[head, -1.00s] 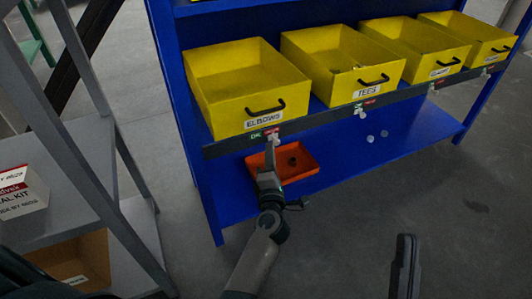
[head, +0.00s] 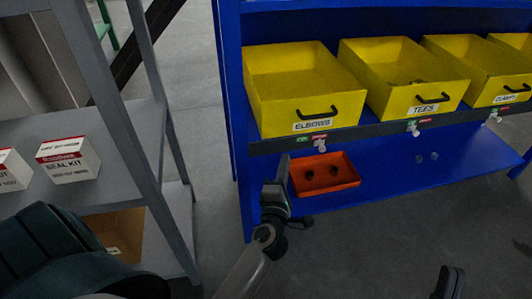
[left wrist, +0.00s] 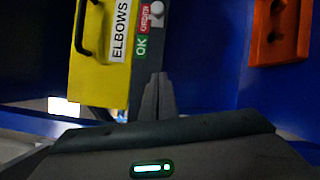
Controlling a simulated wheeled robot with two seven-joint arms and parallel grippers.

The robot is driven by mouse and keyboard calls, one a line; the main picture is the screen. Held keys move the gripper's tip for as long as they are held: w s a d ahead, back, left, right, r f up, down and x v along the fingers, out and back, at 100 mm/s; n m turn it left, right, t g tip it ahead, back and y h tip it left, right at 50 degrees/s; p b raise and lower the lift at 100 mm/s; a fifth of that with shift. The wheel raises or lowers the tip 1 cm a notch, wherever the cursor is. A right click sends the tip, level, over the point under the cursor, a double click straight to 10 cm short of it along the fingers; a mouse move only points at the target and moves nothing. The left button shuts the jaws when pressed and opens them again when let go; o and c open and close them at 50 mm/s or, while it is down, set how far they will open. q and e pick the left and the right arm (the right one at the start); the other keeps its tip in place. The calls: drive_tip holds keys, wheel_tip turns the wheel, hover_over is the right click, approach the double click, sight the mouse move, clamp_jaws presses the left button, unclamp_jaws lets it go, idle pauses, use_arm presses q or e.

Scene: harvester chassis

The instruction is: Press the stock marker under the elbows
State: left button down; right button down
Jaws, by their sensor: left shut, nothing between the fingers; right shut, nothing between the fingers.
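The yellow ELBOWS bin (head: 285,112) sits on the blue rack and looks empty. On the dark rail below its label is the stock marker, a small pale knob (head: 320,145) under the red ORDER patch, right of the green OK patch (head: 302,139). The knob also shows at the top of the left wrist view (left wrist: 157,9). My left gripper (head: 284,158) is shut and empty, left of and below the knob, apart from it in the picture. Its closed fingertips show in the left wrist view (left wrist: 158,76). My right gripper (head: 450,279) is shut at the bottom edge, partly cut off.
An orange tray (head: 348,184) with two dark fittings lies on the lower blue shelf. The TEES bin (head: 415,98) and other yellow bins stand to the right, with similar knobs below. A grey shelf (head: 120,130) with seal kit boxes (head: 68,160) stands left.

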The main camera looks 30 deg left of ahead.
use_arm(q)
drive_tip(key=r+v, duration=0.1)
drive_tip(key=v, duration=0.9)
drive_tip(key=s+r+m+t+y+b, duration=0.1)
drive_tip(key=s+r+m+t+y, duration=0.2)
drive_tip(key=r, duration=0.7)
drive_tip(key=s+r+m+t+y+b, duration=0.2)
drive_tip(key=s+r+m+t+y, duration=0.1)
drive_tip(key=r, duration=0.7)
drive_tip(key=shift+s+d+t, duration=0.4)
drive_tip(key=shift+s+t, duration=0.1)
drive_tip(key=shift+s, duration=0.35)
drive_tip(key=shift+r, duration=0.1)
